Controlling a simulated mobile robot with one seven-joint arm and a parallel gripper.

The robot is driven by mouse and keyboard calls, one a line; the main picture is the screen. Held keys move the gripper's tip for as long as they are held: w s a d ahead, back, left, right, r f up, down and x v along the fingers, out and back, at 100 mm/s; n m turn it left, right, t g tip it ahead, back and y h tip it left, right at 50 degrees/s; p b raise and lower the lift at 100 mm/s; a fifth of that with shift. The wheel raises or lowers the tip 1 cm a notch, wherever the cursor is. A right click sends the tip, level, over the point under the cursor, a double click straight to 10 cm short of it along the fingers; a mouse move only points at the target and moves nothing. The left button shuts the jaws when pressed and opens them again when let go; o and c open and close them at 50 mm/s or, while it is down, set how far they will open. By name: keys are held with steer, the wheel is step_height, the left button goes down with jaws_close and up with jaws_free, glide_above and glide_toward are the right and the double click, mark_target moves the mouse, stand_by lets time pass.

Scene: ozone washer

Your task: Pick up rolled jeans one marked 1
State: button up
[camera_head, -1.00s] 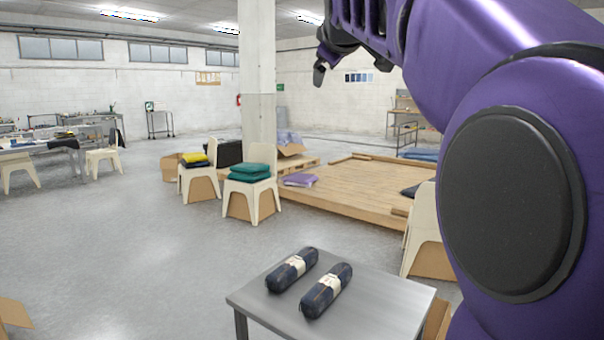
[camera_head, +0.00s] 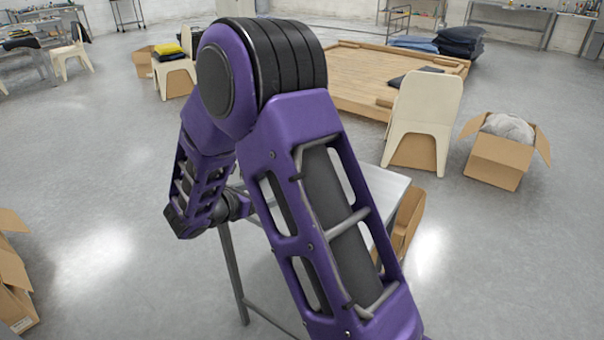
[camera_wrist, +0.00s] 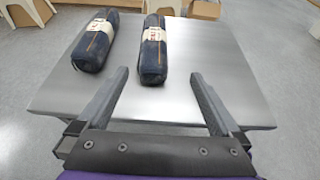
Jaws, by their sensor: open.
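Two dark blue rolled jeans with pale paper bands lie side by side on a metal table. In the wrist view one roll (camera_wrist: 96,42) is at the left, tilted a little, and the other roll (camera_wrist: 153,50) is nearer the middle. Their marks are too small to read, so I cannot tell which is 1. My gripper (camera_wrist: 158,80) is open and empty; the near end of the middle roll lies between its fingertips in the picture. I cannot tell its height above the table. In the head view my arm hides both rolls and the gripper's fingers.
The table (camera_wrist: 225,75) has bare room to the right of the rolls. In the head view, a cream chair (camera_head: 425,110) and an open cardboard box (camera_head: 497,160) stand beyond it. A low wooden platform (camera_head: 365,75) is farther back. Open floor lies to the left.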

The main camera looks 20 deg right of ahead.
steer(key=shift+n+t, duration=0.3)
steer(key=x, duration=0.8)
steer(key=f+x, duration=0.1)
steer(key=x, duration=0.3)
steer(key=shift+a+b, duration=0.3)
steer(key=shift+b, duration=0.1)
steer(key=x, duration=0.5)
steer(key=shift+w+a+f, duration=0.15)
steer(key=shift+w+f, duration=0.05)
steer(key=shift+f, duration=0.05)
steer(key=shift+r, duration=0.1)
jaws_close()
